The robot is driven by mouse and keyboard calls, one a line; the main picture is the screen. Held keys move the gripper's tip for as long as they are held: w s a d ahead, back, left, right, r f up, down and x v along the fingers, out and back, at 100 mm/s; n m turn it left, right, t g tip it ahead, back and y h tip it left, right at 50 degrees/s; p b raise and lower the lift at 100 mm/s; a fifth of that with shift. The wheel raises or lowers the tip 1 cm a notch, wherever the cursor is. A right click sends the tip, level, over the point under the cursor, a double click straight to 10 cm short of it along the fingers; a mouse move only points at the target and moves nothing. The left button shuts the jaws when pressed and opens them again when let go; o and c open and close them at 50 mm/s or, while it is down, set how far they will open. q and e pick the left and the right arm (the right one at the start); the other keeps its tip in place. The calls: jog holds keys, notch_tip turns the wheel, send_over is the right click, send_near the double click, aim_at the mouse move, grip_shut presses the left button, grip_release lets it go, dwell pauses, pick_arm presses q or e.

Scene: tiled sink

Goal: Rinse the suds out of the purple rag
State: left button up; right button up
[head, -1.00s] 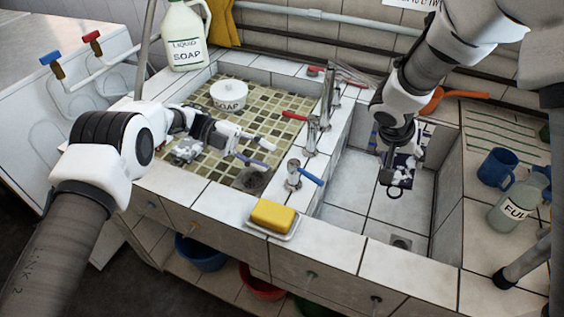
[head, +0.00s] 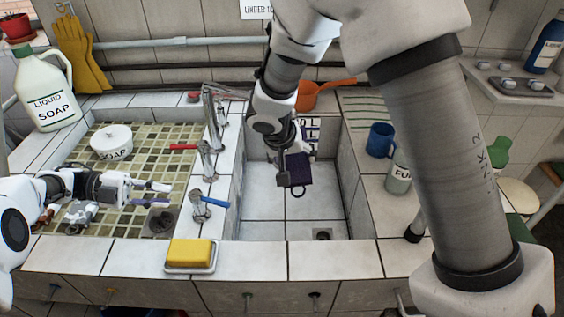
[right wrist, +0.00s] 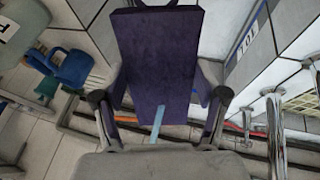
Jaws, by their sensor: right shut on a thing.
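My right gripper (head: 291,160) is shut on the purple rag (head: 298,172) and holds it hanging in the white-tiled right basin (head: 265,212). In the right wrist view the rag (right wrist: 158,60) is a flat, dark purple piece between the two fingers (right wrist: 157,125). I cannot make out suds on it. My left gripper (head: 151,194) is open and empty over the mosaic left basin (head: 165,142), near its drain. A blue-handled tap (head: 198,206) and a red-handled tap (head: 203,155) stand on the divider beside a tall metal spout (head: 211,112). I see no running water.
A yellow sponge (head: 190,252) lies on a dish on the front ledge. A white soap pot (head: 111,142) sits in the left basin, and a soap jug (head: 47,95) stands behind it. A blue mug (head: 380,139) and a bottle (head: 398,178) stand right of the right basin.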

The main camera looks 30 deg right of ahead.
aim_at(210, 200)
pick_arm(q)
jog(key=shift+s+a, duration=0.15)
jog(key=shift+a, duration=0.05)
grip_shut()
jog(key=s+a+t+h, duration=0.1)
jog(key=s+t, duration=0.1)
jog(key=s+a+t+h, duration=0.1)
jog(key=s+a+t, duration=0.1)
jog(key=s, duration=0.1)
jog(key=s+a+t, duration=0.1)
jog(key=s+t, duration=0.1)
jog(key=s, duration=0.1)
jog(key=shift+a+h, duration=0.3)
jog(key=shift+h, duration=0.1)
jog(key=shift+s, duration=0.55)
jog(key=d, duration=0.3)
jog(key=d+f, duration=0.1)
jog(key=d, duration=0.5)
jog(key=shift+s+d+f, duration=0.25)
jog(key=shift+s+d, duration=0.05)
jog(key=shift+s, duration=0.05)
jog(key=w+d, duration=0.3)
jog(key=shift+f, duration=0.4)
jog(key=shift+s, duration=0.1)
jog(key=shift+d, duration=0.1)
